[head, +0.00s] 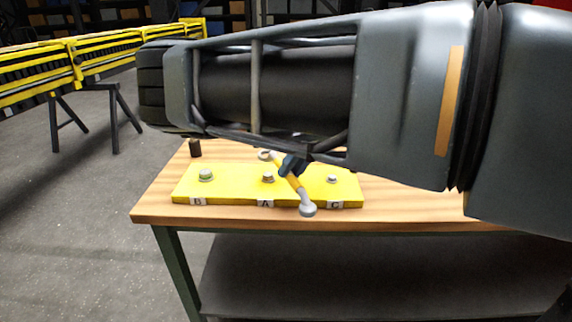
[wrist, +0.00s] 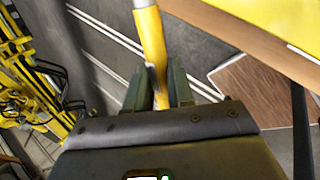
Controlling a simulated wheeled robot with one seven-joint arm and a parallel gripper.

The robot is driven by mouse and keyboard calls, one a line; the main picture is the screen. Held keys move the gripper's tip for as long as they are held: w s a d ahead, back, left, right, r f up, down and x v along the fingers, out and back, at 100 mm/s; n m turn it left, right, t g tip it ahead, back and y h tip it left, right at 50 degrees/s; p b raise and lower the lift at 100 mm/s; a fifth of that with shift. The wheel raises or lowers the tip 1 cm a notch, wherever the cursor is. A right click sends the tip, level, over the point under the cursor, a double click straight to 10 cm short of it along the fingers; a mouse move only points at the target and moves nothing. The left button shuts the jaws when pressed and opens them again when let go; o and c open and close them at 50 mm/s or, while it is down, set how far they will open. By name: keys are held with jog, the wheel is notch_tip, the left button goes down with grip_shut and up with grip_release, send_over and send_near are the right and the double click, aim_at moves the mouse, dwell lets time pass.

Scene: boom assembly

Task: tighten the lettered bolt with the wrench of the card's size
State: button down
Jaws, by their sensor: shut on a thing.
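A wrench with a yellow handle (head: 299,191) and grey ends is held over the yellow plate (head: 222,194); its handle also shows in the wrist view (wrist: 151,38). My gripper (head: 291,166) is shut on this handle, and its two fingers flank it in the wrist view (wrist: 158,92). The wrench's near grey end hangs by the plate's front edge, between labels A and C. Bolts stand on the plate at B (head: 206,175), A (head: 268,178) and C (head: 332,179). The wrench appears clear of the bolt heads. I see no card; my arm hides much of the table's back.
The plate lies on a wooden table (head: 160,207) with green legs. A small dark cylinder (head: 195,148) stands at its back left. Yellow boom structure (head: 100,55) rests on trestles farther left. Open grey floor lies left of the table.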

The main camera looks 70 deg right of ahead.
jog(key=shift+f+b, duration=1.05)
jog(key=shift+f, duration=1.35)
jog(key=shift+w+d, duration=0.1)
jog(key=shift+f+b, duration=1.2)
jog(key=shift+b, duration=0.1)
jog(key=shift+w+a+m+b, duration=0.3)
jog(key=shift+a+m+b, duration=0.05)
jog(key=shift+m+b, duration=0.05)
jog(key=shift+w+a+m+t+h+b, duration=0.3)
jog(key=shift+b, duration=0.15)
jog(key=shift+a, duration=0.1)
dwell(0.5)
